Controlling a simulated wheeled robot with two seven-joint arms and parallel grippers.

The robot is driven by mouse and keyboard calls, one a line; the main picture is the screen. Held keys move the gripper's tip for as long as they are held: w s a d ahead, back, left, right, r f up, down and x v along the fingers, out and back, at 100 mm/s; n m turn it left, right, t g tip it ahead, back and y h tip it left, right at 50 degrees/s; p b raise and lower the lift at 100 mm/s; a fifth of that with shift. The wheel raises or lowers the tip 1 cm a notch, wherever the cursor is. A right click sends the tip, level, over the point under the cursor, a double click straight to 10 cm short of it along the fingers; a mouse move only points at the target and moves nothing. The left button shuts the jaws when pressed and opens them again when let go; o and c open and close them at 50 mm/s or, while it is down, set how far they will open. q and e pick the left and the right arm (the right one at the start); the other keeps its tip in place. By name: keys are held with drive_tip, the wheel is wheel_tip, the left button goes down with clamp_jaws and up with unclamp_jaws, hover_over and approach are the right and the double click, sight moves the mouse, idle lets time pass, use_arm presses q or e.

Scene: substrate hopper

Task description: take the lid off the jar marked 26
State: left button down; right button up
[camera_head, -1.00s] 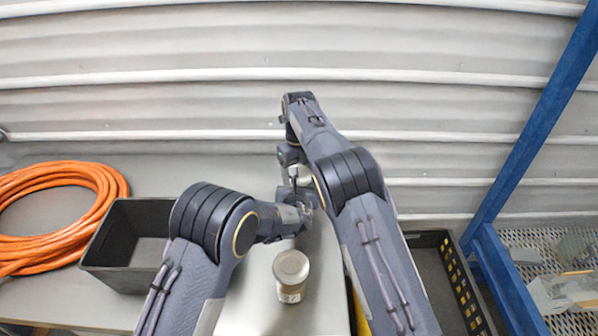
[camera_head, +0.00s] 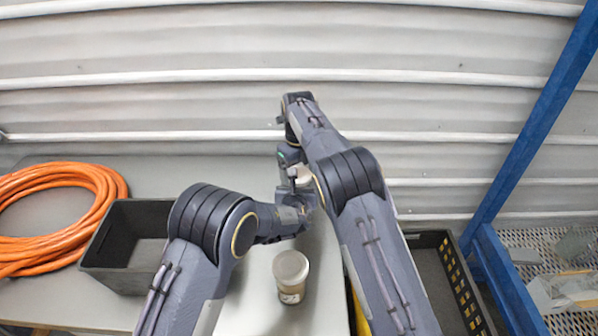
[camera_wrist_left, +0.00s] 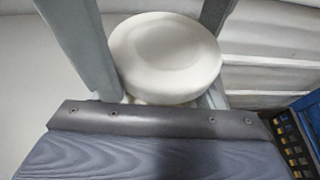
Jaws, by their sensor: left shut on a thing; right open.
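A white round lid (camera_wrist_left: 165,55) fills the middle of the left wrist view, seated on a jar (camera_wrist_left: 160,100) that is mostly hidden under it. My left gripper (camera_wrist_left: 158,60) has a finger on each side and is shut on that jar below the lid. In the head view the lid (camera_head: 303,175) shows as a small pale shape between the two wrists. My right gripper (camera_head: 292,163) is open close to it, partly hidden behind my own arm. No number shows on the held jar.
A black bin (camera_head: 125,275) and orange hose coil (camera_head: 60,255) lie left. A black crate (camera_head: 470,285) and blue frame (camera_head: 500,270) stand right.

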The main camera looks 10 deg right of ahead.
use_arm(q)
drive_tip(key=shift+f, duration=0.2)
use_arm(e)
drive_tip(key=r, duration=0.3)
drive_tip(key=shift+a+r, duration=0.35)
use_arm(q)
drive_tip(key=shift+s+r, duration=0.1)
use_arm(e)
drive_tip(key=shift+s+d+r, duration=0.1)
drive_tip(key=shift+r, duration=0.4)
drive_tip(key=shift+c, duration=0.4)
wheel_tip(320, 180, up, 3)
drive_tip(key=m, duration=0.3)
drive_tip(key=shift+d, duration=0.1)
drive_tip(key=shift+f, duration=3.9)
drive_tip(key=c, duration=0.9)
use_arm(q)
drive_tip(key=shift+r, duration=0.1)
use_arm(e)
drive_tip(key=o, duration=1)
drive_tip(key=shift+r, duration=0.1)
